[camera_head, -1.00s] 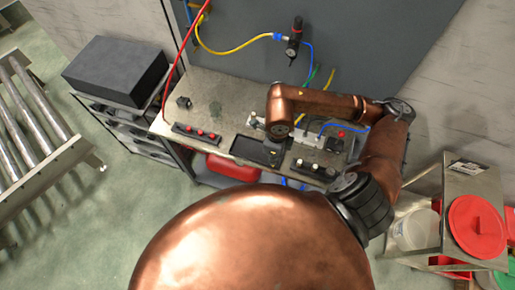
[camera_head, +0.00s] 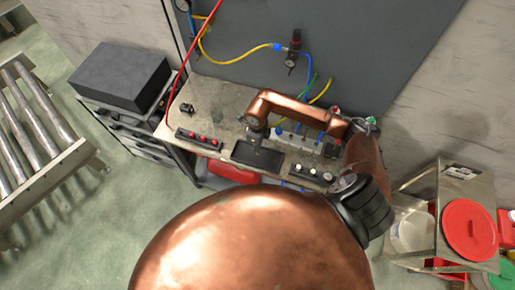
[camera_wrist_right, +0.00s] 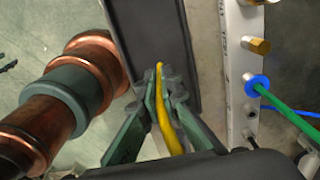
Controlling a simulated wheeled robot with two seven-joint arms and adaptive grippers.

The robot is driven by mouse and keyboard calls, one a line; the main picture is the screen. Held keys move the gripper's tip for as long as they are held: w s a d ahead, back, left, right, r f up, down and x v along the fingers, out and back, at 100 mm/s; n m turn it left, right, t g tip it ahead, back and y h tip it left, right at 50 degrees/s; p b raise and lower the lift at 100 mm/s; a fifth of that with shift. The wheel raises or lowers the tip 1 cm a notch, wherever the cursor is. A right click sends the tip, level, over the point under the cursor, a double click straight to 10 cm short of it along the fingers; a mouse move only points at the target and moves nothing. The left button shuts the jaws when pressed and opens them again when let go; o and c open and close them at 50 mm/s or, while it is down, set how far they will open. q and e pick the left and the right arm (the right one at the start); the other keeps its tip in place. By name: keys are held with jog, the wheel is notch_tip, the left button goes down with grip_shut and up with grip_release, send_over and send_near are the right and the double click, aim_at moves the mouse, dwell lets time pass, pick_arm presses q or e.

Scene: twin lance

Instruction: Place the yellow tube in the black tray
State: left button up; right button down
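The black tray (camera_head: 272,162) lies on the workbench in the head view, between two dark button strips. It also fills the upper middle of the right wrist view (camera_wrist_right: 152,30). My right gripper (camera_head: 257,138) is over the tray, pointing down. In the right wrist view its fingers (camera_wrist_right: 160,78) are closed on the yellow tube (camera_wrist_right: 169,125). The tube runs between the fingers, and its tip shows just past the fingertips, over the tray. I cannot tell whether the tube touches the tray floor. My left gripper is not in view.
A red-button strip (camera_head: 199,139) lies left, a white-knob strip (camera_head: 312,174) right. The back-left bench top is fairly clear.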

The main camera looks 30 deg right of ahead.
jog(key=shift+s+f+p, duration=0.1)
jog(key=shift+f+p, duration=0.2)
jog(key=shift+f, duration=0.7)
jog(key=c, duration=2.6)
grip_release()
jog(key=shift+f, duration=0.25)
jog(key=o, duration=0.4)
jog(key=shift+r, duration=0.1)
jog(key=shift+o, duration=0.2)
